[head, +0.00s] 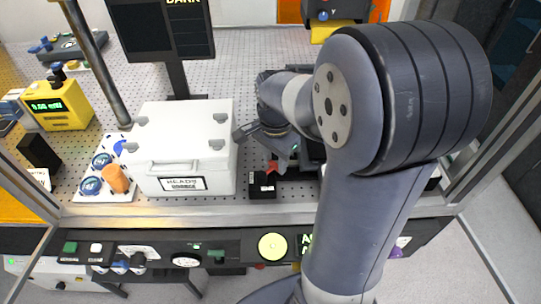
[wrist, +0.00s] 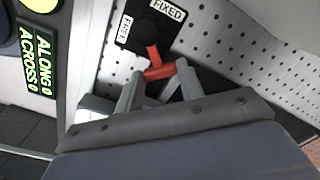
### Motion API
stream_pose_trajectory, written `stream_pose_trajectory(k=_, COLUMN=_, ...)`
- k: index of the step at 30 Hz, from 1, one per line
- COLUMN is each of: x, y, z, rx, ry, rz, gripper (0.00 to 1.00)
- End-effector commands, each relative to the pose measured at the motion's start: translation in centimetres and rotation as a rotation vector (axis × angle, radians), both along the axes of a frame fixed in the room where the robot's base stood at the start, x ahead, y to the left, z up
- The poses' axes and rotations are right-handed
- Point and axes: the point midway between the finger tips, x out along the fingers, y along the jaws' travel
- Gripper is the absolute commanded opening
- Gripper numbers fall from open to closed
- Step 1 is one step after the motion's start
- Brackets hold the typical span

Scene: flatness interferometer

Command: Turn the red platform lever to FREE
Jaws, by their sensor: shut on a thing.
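The red platform lever (wrist: 154,58) rises from a black block (wrist: 143,30) in the wrist view. Its red crossbar lies between my fingertips. Which label the lever is set to, I cannot tell. My gripper (wrist: 160,79) is shut on the lever. In the head view the black block (head: 262,186) sits at the bench's front edge, with a bit of the red lever (head: 272,167) showing below my gripper (head: 280,155); my arm partly hides this area.
A white lidded box (head: 186,150) stands just left of the block. A monitor on a post (head: 160,30) is behind it. A yellow instrument (head: 58,105) and a tray with blue discs and an orange piece (head: 108,178) are further left. A green-lettered display (wrist: 37,62) is left in the wrist view.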

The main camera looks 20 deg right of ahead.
Motion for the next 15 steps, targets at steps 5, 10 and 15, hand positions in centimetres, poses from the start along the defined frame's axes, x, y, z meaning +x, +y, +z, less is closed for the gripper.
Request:
stream_pose_trajectory(k=5, x=-0.7, y=-0.3, z=0.1, rx=0.000, ry=-0.002, rz=-0.167, gripper=0.14)
stream_pose_trajectory(k=10, x=-1.4, y=-0.5, z=0.1, rx=0.000, ry=-0.003, rz=-0.325, gripper=0.14)
stream_pose_trajectory(k=15, x=-2.1, y=-0.5, z=0.1, rx=0.000, ry=-0.003, rz=-0.467, gripper=0.14)
